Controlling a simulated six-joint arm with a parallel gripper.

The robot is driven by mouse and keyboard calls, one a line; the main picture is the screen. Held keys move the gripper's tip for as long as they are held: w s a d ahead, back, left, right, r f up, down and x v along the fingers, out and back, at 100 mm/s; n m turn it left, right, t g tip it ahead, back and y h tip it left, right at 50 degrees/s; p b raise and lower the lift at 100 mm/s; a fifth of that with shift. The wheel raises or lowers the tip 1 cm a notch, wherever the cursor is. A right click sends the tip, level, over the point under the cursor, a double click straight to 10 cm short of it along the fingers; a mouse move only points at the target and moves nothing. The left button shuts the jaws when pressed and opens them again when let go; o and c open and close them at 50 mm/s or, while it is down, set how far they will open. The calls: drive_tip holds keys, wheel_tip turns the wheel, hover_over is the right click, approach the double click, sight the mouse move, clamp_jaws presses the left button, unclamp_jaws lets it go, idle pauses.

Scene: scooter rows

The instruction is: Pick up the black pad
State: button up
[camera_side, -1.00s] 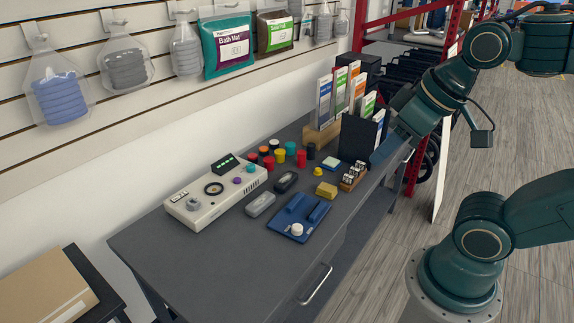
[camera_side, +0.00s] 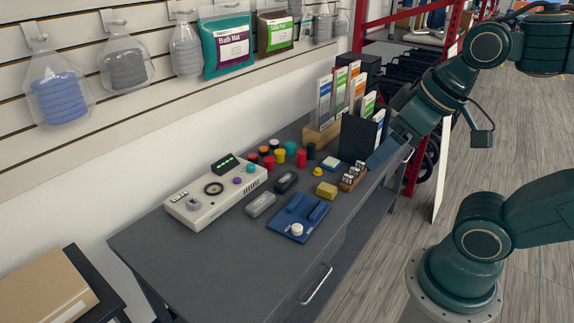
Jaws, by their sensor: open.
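A small black pad (camera_side: 286,181) with rounded ends lies on the grey table, between the beige control box and the blue tray. A grey pad (camera_side: 260,204) of similar shape lies just in front of it, to its left. My gripper (camera_side: 382,153) is over the right edge of the table, beside the black card holder, well to the right of the black pad and apart from it. It is open. Its fingertips are small and partly hard to make out against the holder.
The beige control box (camera_side: 215,196) is left of the pad. The blue tray (camera_side: 286,229) with a white knob is in front. Several coloured caps (camera_side: 279,156) stand behind. A yellow block (camera_side: 326,190) and a small wooden rack (camera_side: 350,184) stand right. The table's front left is clear.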

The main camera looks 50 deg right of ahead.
drive_tip(key=w, duration=0.1)
drive_tip(key=m+g, duration=0.6)
drive_tip(key=m, duration=1.1)
hover_over(286, 178)
wheel_tip(286, 178, down, 24)
drive_tip(key=shift+s, duration=0.1)
drive_tip(key=shift+f, duration=0.1)
drive_tip(key=shift+a+f, duration=0.1)
drive_tip(key=shift+f, duration=4.1)
